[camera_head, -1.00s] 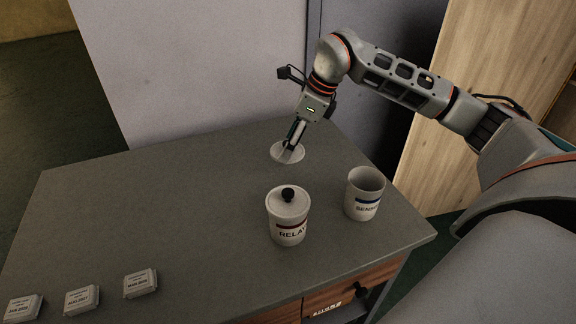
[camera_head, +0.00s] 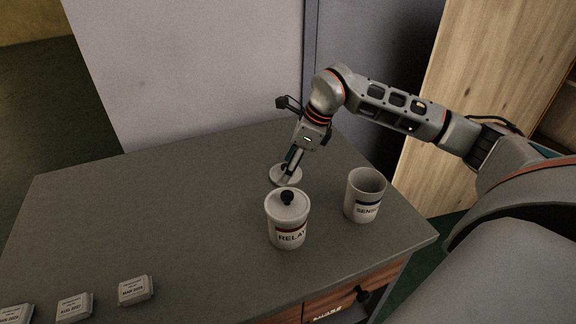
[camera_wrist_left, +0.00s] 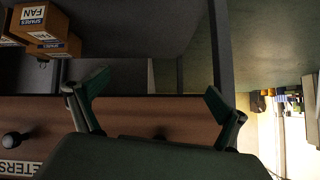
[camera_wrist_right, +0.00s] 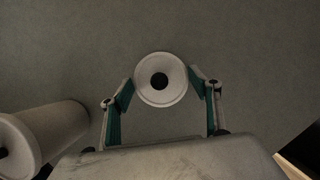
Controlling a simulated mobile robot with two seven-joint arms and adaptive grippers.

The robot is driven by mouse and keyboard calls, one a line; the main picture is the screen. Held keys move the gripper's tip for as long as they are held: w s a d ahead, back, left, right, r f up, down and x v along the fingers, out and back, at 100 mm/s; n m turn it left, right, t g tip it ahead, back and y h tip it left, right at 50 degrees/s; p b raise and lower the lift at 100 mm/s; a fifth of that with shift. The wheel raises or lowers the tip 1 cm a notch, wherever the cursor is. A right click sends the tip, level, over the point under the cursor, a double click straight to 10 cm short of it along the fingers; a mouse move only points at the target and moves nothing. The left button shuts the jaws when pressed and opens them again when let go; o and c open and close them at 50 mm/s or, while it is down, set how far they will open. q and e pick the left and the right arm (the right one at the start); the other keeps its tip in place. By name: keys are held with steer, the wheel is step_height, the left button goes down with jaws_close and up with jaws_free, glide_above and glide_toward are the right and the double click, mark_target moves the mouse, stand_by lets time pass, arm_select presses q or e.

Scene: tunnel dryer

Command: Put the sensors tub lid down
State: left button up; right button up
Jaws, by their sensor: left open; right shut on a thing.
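The sensors tub lid (camera_head: 280,180) is a pale round disc with a dark knob; it also shows in the right wrist view (camera_wrist_right: 177,88). My right gripper (camera_head: 289,167) is shut on the lid, its fingers on either side of it. The lid is flat, at or just above the table top behind the relay tub; I cannot tell whether it touches. The sensors tub (camera_head: 364,205) stands upright and open to the right, apart from the lid. My left gripper (camera_wrist_left: 155,95) is open and empty beside a drawer front, outside the head view.
The lidded relay tub (camera_head: 286,222) stands close in front of the held lid. Several small labelled blocks (camera_head: 136,291) line the table's front left. The table (camera_head: 150,215) is clear at the left and middle. Boxes labelled spares fan (camera_wrist_left: 45,25) show in the left wrist view.

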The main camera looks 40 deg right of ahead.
steer(key=o, duration=0.9)
steer(key=shift+f, duration=0.1)
steer(key=shift+d+r, duration=0.15)
steer(key=shift+r, duration=0.4)
steer(key=p+v, duration=0.1)
steer(key=v, duration=1)
steer(key=shift+p, duration=0.4)
steer(key=shift+s+r, duration=0.1)
steer(key=shift+r, duration=0.05)
